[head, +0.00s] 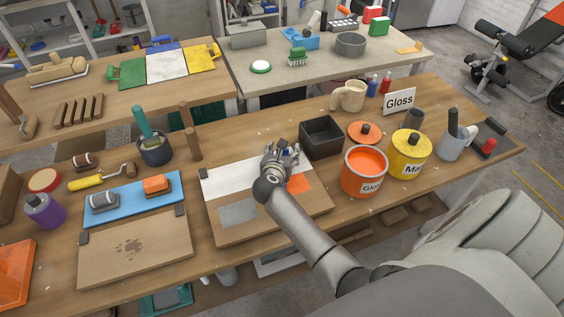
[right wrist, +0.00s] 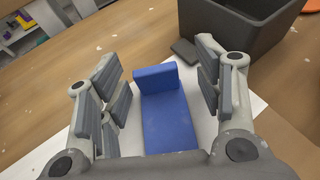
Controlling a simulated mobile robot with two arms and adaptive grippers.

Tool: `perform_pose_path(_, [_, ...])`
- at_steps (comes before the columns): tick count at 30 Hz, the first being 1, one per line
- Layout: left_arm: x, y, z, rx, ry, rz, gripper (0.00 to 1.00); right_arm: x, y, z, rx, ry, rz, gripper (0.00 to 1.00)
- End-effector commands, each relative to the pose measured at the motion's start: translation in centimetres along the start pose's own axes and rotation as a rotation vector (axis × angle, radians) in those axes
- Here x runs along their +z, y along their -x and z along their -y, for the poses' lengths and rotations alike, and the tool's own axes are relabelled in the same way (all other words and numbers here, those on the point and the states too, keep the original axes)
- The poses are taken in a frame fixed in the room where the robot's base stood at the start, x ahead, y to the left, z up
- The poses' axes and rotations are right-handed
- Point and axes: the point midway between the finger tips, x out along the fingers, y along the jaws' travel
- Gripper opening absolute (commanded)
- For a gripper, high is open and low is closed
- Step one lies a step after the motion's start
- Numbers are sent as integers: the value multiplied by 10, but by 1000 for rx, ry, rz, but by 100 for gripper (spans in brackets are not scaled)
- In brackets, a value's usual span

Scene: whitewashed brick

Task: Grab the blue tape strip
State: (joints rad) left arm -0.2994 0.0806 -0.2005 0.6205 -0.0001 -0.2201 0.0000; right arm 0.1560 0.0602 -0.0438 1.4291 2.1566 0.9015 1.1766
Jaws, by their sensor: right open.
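The blue tape strip (right wrist: 168,118) lies on a white sheet (right wrist: 133,168), with its far end raised as an upright tab. In the right wrist view my right gripper (right wrist: 158,78) is open, with its fingers on either side of the strip's tab and gaps on both sides. In the head view my right gripper (head: 284,156) is over the board (head: 270,222) with white, grey and orange patches, and it mostly hides the strip there. My left gripper is not in view.
A black open box (head: 321,138) stands just beyond the gripper and also shows in the wrist view (right wrist: 238,38). An orange paint can (head: 363,173) and a yellow can (head: 408,157) stand to the right.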

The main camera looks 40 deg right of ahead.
Motion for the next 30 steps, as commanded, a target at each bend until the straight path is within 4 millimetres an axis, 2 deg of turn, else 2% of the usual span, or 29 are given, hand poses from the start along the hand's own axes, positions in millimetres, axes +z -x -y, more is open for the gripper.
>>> perform_pose_path(6, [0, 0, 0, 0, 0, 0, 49, 0, -1, 0, 0, 0, 0, 61])
perform_pose_path(14, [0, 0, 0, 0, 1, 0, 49, 0, 0, 0, 0, 0, 0, 29])
perform_pose_path(15, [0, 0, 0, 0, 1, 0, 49, 0, 0, 0, 0, 0, 0, 27])
perform_pose_path(30, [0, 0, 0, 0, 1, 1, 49, 0, 0, 0, 0, 0, 0, 26])
